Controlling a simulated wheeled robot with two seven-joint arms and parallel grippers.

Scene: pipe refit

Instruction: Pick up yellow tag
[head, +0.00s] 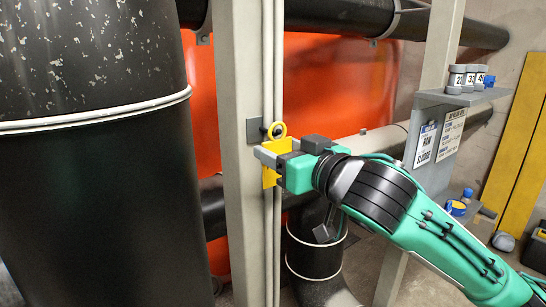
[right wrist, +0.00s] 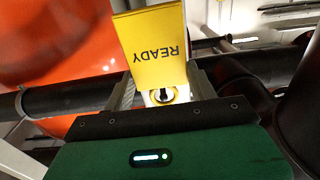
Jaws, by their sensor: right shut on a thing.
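The yellow tag (head: 269,179) is at the pale upright post, beside a small dark plate (head: 254,131). Its yellow ring (head: 277,130) shows above my right gripper, around or in front of a dark peg; I cannot tell whether it still hangs there. My right gripper (head: 266,157) is shut on the tag, its fingers covering the tag's middle. In the right wrist view the tag (right wrist: 152,45) sticks out past the fingers, with "READY" upside down. My left gripper is not in view.
A large black pipe (head: 90,200) fills the left. An orange tank (head: 330,85) lies behind the post (head: 243,230). At right, a grey shelf (head: 460,97) holds small numbered containers (head: 469,78). A dark vertical pipe (head: 315,258) stands below my right arm.

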